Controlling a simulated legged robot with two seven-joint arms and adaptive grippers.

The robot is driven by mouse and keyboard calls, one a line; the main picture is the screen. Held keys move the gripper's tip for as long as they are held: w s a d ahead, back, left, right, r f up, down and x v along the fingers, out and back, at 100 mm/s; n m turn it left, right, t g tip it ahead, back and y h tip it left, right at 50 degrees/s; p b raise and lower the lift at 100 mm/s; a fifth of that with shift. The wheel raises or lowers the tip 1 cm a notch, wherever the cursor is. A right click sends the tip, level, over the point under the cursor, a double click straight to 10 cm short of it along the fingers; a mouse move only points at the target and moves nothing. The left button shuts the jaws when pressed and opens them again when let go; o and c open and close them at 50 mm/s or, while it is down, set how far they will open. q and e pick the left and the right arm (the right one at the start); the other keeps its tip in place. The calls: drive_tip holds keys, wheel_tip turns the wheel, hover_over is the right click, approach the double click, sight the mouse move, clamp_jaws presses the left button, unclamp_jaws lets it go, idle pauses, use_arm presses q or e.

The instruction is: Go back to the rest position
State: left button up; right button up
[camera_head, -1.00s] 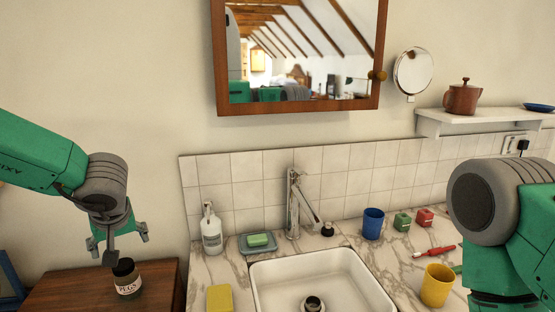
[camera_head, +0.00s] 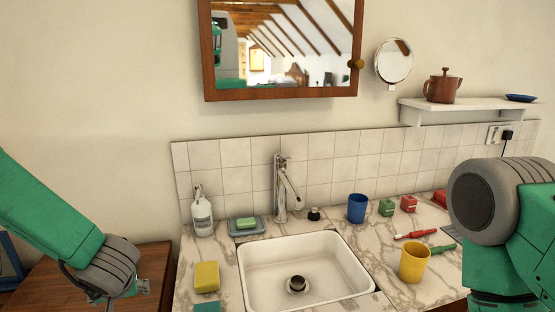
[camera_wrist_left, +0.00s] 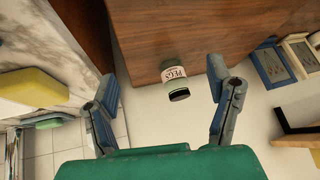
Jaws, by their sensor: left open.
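My left gripper (camera_head: 115,292) is low at the left of the head view, partly hidden by my own wrist, over the wooden cabinet top (camera_head: 158,262). In the left wrist view its two fingers (camera_wrist_left: 162,72) are spread apart with nothing held between them. A dark-lidded jar labelled PEGS (camera_wrist_left: 174,84) stands on the wooden top and appears between the fingers in the picture, apart from both. The jar is hidden in the head view. My right arm shows at the right edge, but its gripper is out of view.
A marble counter holds a sink (camera_head: 300,270), tap (camera_head: 285,190), soap bottle (camera_head: 202,215), yellow sponge (camera_head: 207,277), green soap in a dish (camera_head: 246,225), blue mug (camera_head: 357,208) and yellow mug (camera_head: 413,262). A shelf (camera_head: 460,107) bears a brown teapot (camera_head: 443,87).

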use_arm(q)
drive_tip(key=s+d+f+m+h+b, duration=0.1)
drive_tip(key=s+f+m+b, duration=0.1)
drive_tip(key=s+f, duration=0.5)
drive_tip(key=s+d+f+m+h+b, duration=0.15)
drive_tip(key=s+f, duration=0.35)
drive_tip(key=f, duration=0.5)
drive_tip(key=s+d+f+m+g+h+b, duration=0.1)
drive_tip(key=s+f, duration=0.3)
drive_tip(key=s, duration=0.5)
drive_tip(key=s+d+f+m+g+h+b, duration=0.1)
drive_tip(key=s+f+g+b, duration=0.1)
drive_tip(key=s, duration=0.8)
wheel_tip(320, 180, down, 3)
drive_tip(key=shift+d+r+g, duration=0.2)
drive_tip(key=shift+d+g, duration=0.1)
drive_tip(key=shift+g, duration=0.6)
